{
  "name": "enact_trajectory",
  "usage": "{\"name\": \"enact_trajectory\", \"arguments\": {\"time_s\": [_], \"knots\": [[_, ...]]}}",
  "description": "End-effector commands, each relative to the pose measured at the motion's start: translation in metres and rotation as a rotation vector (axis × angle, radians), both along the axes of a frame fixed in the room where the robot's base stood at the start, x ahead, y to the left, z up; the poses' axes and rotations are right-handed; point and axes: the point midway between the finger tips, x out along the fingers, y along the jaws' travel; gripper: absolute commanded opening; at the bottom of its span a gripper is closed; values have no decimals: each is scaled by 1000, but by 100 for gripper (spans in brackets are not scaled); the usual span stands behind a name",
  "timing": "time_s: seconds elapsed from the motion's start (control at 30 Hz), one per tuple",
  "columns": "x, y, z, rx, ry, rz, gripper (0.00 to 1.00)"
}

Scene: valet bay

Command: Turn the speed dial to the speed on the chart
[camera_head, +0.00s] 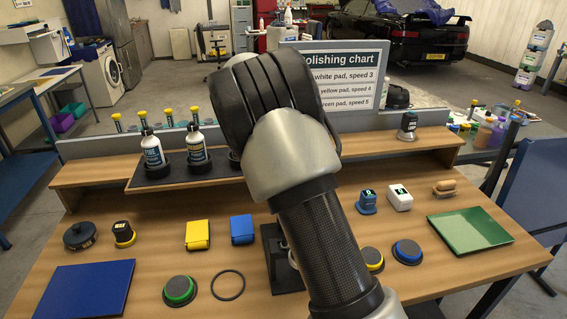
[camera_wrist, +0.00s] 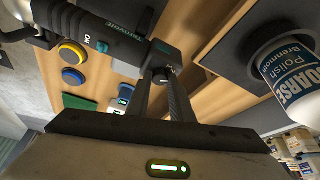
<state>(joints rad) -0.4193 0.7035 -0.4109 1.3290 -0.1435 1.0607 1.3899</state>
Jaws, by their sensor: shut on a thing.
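The polisher (camera_wrist: 120,40), a black and grey machine with an ON mark and the name Tenvolt, fills the upper left of the wrist view. Its small dark speed dial (camera_wrist: 160,74) has a light mark, but its setting is too small to read. My gripper (camera_wrist: 164,82) has its two fingers closed around the dial. In the head view my arm hides the gripper and most of the polisher. The polishing chart (camera_head: 335,70) stands behind the bench.
A blue-rimmed pad (camera_head: 407,251), a yellow-rimmed pad (camera_head: 373,259) and a green pad (camera_head: 180,291) lie on the bench. Polish bottles stand on the raised shelf (camera_head: 105,172). A green tray (camera_head: 470,231) lies at right, a blue mat (camera_head: 85,290) at left.

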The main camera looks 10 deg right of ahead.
Motion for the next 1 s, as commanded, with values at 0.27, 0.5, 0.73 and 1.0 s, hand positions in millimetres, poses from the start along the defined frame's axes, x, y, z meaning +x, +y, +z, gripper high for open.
{"name": "enact_trajectory", "arguments": {"time_s": [0.27, 0.5, 0.73, 1.0], "knots": [[2, 1, 2, 0, -1, -152, 0], [3, 0, 1, 0, -2, -213, 0], [2, 0, 0, 0, -2, -227, 0], [2, 0, 0, -1, -2, -225, 24]]}}
